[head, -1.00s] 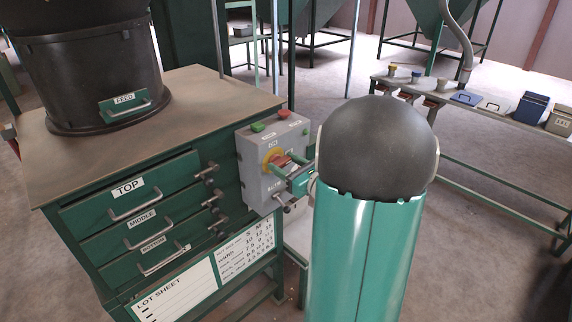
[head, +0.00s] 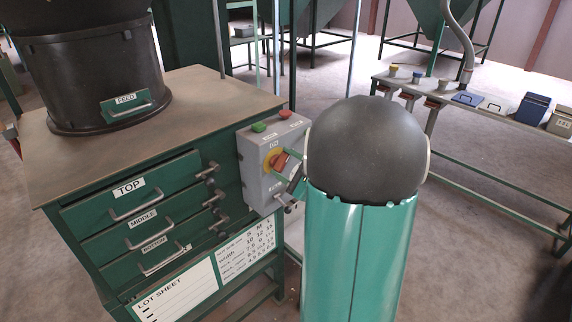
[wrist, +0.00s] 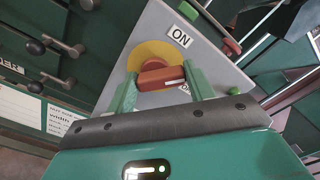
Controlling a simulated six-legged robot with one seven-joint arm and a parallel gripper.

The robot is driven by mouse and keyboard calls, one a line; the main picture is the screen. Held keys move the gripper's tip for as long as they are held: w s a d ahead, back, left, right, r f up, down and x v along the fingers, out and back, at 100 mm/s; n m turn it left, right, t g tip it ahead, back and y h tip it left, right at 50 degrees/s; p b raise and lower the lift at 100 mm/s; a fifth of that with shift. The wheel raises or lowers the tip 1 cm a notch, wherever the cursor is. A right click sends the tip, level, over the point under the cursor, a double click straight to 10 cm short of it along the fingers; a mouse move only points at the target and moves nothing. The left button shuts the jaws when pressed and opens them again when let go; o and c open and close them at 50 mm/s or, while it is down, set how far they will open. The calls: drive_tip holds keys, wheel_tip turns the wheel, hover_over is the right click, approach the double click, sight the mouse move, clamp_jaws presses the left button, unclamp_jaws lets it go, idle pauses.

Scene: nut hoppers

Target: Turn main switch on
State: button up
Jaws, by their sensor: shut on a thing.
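The main switch is a red handle (wrist: 160,77) on a yellow disc (wrist: 150,55), mounted on the face of a grey control box (head: 258,182). In the head view the red handle (head: 281,161) is tilted on the disc. My gripper (wrist: 160,82) has its two green fingers on either side of the handle, shut on it. An ON label (wrist: 180,38) sits beside the disc in the wrist view. A second label is partly hidden behind the right finger. My arm covers the space right of the box in the head view.
A green button (head: 258,127) and a red button (head: 285,114) sit on top of the box. The drawer cabinet (head: 215,90) with protruding handles stands left of it.

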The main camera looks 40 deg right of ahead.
drive_tip(key=n, duration=0.4)
drive_tip(key=shift+a+n, duration=0.2)
drive_tip(key=shift+n, duration=0.1)
drive_tip(key=shift+a+n, duration=0.1)
drive_tip(key=shift+n, duration=1.8)
drive_tip(key=o, duration=1)
drive_tip(key=s, duration=1.4)
drive_tip(key=shift+d, duration=0.2)
drive_tip(key=shift+w, duration=0.1)
